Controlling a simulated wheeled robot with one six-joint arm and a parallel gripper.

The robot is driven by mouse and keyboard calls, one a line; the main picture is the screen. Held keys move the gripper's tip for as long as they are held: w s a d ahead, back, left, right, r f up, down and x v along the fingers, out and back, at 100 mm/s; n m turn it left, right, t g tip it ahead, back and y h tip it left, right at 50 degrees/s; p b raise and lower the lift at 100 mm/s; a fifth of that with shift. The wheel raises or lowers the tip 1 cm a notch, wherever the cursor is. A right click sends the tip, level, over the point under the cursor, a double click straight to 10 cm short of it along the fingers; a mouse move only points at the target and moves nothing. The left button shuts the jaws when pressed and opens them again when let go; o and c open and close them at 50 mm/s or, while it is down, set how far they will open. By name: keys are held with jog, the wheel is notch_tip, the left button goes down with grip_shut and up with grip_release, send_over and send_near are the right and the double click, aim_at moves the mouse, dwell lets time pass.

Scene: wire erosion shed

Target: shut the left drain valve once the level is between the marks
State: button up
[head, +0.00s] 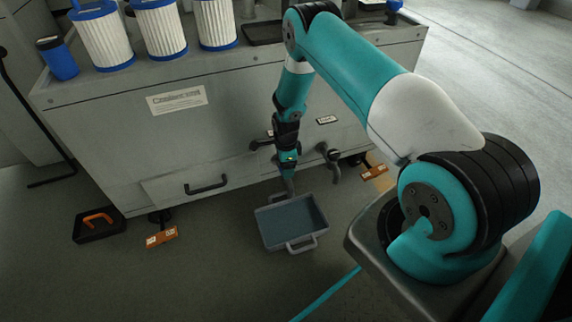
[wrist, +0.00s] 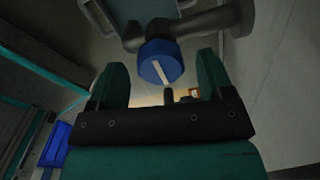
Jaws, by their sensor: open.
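My gripper (head: 287,160) is in front of the grey tank's lower front, at the left drain outlet (head: 289,187). In the wrist view a blue round valve knob (wrist: 153,57) with a white line sits on a grey pipe (wrist: 212,22). The open fingers stand on either side of the knob, with gaps; I cannot tell whether they reach around it. The white line is slanted. A grey-blue tray (head: 299,245) with handles lies on the floor below the outlet. No level marks or liquid surface can be made out.
A second drain outlet (head: 333,172) is to the right. White-and-blue filter cartridges (head: 159,29) stand on the tank (head: 120,115). Floor in front is mostly clear.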

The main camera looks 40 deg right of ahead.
notch_tip(320, 180, up, 17)
jog(key=p, duration=0.5)
jog(key=shift+f, duration=0.1)
